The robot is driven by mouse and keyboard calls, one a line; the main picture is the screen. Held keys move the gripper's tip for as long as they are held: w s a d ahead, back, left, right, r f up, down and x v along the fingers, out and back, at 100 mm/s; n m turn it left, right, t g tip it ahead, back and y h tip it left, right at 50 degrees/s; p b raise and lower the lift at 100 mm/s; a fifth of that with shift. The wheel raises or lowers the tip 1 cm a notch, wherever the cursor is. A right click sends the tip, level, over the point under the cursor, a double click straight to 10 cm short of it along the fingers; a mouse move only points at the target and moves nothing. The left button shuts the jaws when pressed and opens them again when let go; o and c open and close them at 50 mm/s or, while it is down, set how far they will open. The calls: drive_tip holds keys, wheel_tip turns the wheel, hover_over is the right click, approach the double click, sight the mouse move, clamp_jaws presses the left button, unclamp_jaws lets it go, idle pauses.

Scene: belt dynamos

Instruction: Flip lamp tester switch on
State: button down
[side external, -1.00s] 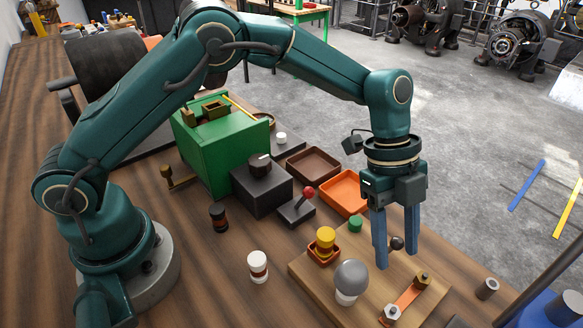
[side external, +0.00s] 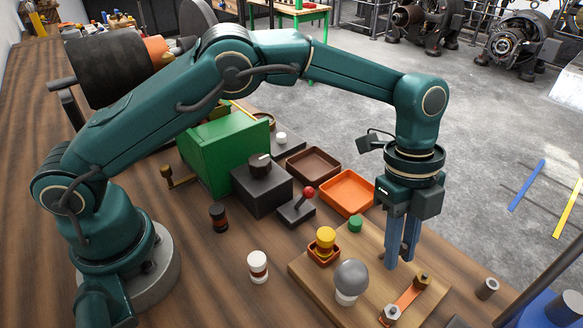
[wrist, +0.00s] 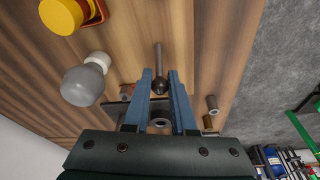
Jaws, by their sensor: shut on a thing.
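The lamp tester is a wooden board (side external: 376,285) at the front right of the side view. It carries a grey bulb (side external: 351,279), which also shows in the wrist view (wrist: 84,84). A copper strip (side external: 409,297) between two posts lies along its right part. The switch lever, a thin rod with a dark ball knob (wrist: 159,86), shows in the wrist view. My gripper (side external: 396,263) points down over the board's back right part. Its blue fingers are shut on the knob, seen between the fingertips in the wrist view (wrist: 160,78). The fingers hide the knob in the side view.
A yellow knob (side external: 325,241) in a small orange tray stands left of the bulb. A green button (side external: 355,224) is behind. Left of them are a red-knobbed lever box (side external: 297,211) and a white cylinder (side external: 258,267). A grey ring (side external: 487,288) is right of the board.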

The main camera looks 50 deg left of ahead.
drive_tip(key=c, duration=0.7)
unclamp_jaws()
drive_tip(key=shift+c, duration=0.2)
drive_tip(key=shift+v, duration=2.55)
